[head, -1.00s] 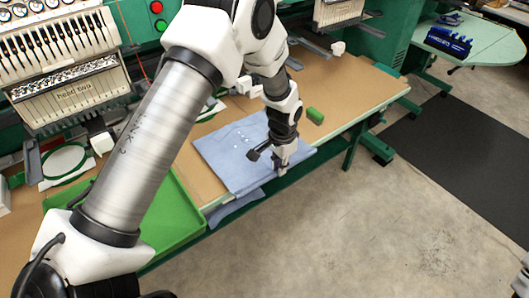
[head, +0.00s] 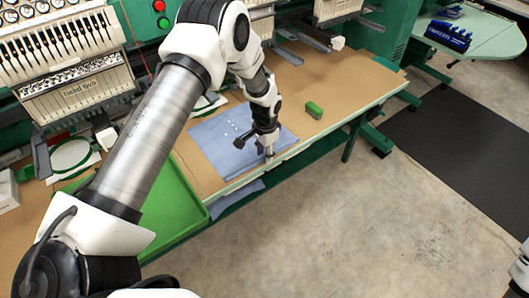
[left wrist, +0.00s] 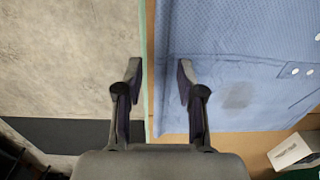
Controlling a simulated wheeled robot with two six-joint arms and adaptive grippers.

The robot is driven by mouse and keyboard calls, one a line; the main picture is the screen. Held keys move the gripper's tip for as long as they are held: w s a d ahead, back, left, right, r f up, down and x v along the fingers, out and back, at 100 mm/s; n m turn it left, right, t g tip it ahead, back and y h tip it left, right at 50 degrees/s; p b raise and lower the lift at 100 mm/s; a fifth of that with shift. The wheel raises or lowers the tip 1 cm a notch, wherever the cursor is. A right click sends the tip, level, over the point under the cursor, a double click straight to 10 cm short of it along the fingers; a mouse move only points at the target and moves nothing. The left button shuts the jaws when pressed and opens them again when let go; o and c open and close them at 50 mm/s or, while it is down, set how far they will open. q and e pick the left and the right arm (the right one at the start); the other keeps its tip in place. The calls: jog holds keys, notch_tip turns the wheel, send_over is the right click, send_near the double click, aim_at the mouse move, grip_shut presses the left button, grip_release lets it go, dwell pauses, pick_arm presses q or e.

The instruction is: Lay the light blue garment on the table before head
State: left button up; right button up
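The light blue garment (head: 212,140) lies mostly flat on the brown table top, with small white buttons on it. Part of it hangs below the table's front edge (head: 236,200). My left gripper (head: 268,152) is low at the garment's near right part, by the table's front edge. In the left wrist view my left gripper (left wrist: 160,78) is open, its fingers apart over the table edge, with the garment (left wrist: 235,60) under and beyond the right finger. Embroidery head two (head: 75,95) stands at the back left.
A green tray (head: 203,222) sits left of the garment. A small green block (head: 314,110) lies to its right. A hoop (head: 70,155) lies at the far left. The table's right part (head: 355,85) is clear. A white box (left wrist: 290,150) shows in the wrist view.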

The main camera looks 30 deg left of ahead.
pick_arm(q)
jog(key=shift+w+r, duration=0.1)
jog(key=shift+r, duration=0.35)
notch_tip(320, 180, up, 11)
jog(key=b, duration=0.3)
jog(key=s+d+f+n, duration=0.1)
jog(key=s+d+f, duration=0.2)
jog(key=s+f, duration=0.65)
jog(key=s+d+f+n, duration=0.2)
jog(key=s+d+f, duration=0.2)
jog(key=s+f, duration=0.6)
jog(key=s+f+n, duration=0.2)
jog(key=s+f, duration=0.1)
jog(key=s, duration=1)
jog(key=shift+s+d, duration=0.15)
jog(key=shift+d, duration=0.2)
